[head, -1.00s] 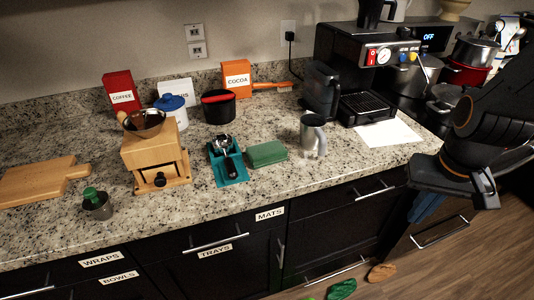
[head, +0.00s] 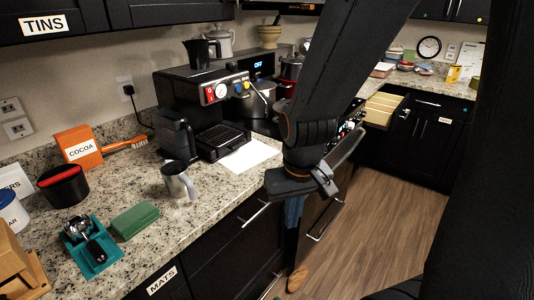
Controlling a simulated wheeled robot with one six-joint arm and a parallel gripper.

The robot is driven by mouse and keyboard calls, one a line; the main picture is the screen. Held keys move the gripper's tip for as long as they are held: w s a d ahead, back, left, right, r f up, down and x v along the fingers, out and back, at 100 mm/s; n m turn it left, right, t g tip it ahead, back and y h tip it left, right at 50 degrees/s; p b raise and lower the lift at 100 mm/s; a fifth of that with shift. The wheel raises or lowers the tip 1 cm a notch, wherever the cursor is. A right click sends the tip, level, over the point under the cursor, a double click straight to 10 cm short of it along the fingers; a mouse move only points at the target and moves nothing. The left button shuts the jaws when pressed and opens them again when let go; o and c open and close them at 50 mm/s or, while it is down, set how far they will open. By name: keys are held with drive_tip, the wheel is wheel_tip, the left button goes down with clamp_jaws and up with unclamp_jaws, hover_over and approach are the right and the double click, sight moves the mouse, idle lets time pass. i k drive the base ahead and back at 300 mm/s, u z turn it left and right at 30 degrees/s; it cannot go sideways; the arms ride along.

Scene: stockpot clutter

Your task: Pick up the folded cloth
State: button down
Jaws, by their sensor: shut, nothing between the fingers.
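A flat green folded cloth (head: 134,220) lies on the speckled counter, beside the teal tray with the metal tool in the head view. Its whole top shows and nothing covers it. My gripper (head: 325,180) is shut and empty. It is in front of the counter edge, well to the right of the green cloth and apart from it. A blue cloth (head: 293,210) hangs below my gripper, in front of the dark cabinets, partly hidden by it.
A grey mug (head: 178,182) stands between the green cloth and the espresso machine (head: 205,95). A teal tray (head: 92,250) sits left of the cloth. A white paper (head: 248,155) lies before the machine. Bare counter (head: 185,222) shows right of the cloth. Wooden floor is open at right.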

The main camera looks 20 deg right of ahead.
sight(129, 224)
drive_tip(key=k, duration=1.3)
drive_tip(key=u, duration=0.6)
drive_tip(key=i, duration=0.45)
drive_tip(key=u, duration=0.7)
drive_tip(key=i, duration=1.1)
drive_tip(key=z, duration=0.45)
